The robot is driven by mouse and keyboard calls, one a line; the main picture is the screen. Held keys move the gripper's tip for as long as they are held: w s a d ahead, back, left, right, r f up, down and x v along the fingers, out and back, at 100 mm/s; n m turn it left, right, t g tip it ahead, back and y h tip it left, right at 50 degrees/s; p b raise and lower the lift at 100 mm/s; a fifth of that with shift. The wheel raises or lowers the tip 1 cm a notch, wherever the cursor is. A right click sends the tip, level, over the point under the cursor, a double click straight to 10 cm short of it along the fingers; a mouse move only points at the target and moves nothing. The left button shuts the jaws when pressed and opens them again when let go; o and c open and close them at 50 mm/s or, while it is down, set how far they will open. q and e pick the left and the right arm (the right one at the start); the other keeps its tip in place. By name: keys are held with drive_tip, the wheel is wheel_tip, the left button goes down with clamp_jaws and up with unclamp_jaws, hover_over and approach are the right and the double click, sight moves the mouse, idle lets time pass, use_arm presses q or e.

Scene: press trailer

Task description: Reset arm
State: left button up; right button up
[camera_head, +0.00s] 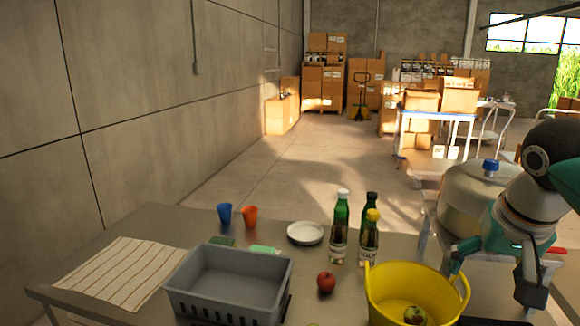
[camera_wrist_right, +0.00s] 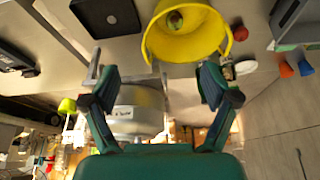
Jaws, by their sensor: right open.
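My right gripper (camera_head: 494,272) hangs at the right of the table in the camera_head view, with its green and black fingers spread apart and nothing between them. It is just right of the yellow bucket (camera_head: 373,290) and in front of a metal vessel (camera_head: 466,196). In the right wrist view the open fingers of my right gripper (camera_wrist_right: 158,85) frame the vessel (camera_wrist_right: 138,108), with the yellow bucket (camera_wrist_right: 186,48) beyond them. My left arm and gripper are not in view.
The table (camera_head: 120,232) holds a grey crate (camera_head: 180,290), a red apple (camera_head: 326,282), several bottles (camera_head: 341,225), white plates (camera_head: 305,233), a blue cup (camera_head: 225,214), an orange cup (camera_head: 250,216) and a striped cloth (camera_head: 115,275). A green and red apple (camera_head: 415,314) lies in the bucket.

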drive_tip(key=s+a+f+n+g, duration=0.15)
drive_tip(key=f+g, duration=0.25)
drive_tip(key=f, duration=1.1)
drive_tip(key=a+f+g, duration=0.2)
drive_tip(key=f+g, duration=0.1)
drive_tip(key=f, duration=1.3)
drive_tip(key=s+a+f+y, duration=0.3)
drive_tip(key=s+a+f, duration=0.4)
drive_tip(key=s+f, duration=0.4)
drive_tip(key=s+a+f+y, duration=0.3)
drive_tip(key=s+a+f, duration=0.55)
drive_tip(key=f, duration=0.45)
drive_tip(key=w+t, duration=0.1)
drive_tip(key=w+d+t, duration=0.1)
drive_tip(key=w, duration=0.1)
drive_tip(key=w+t, duration=0.1)
drive_tip(key=shift+w+d+n, duration=0.3)
drive_tip(key=shift+w+n, duration=0.05)
drive_tip(key=shift+w, duration=0.05)
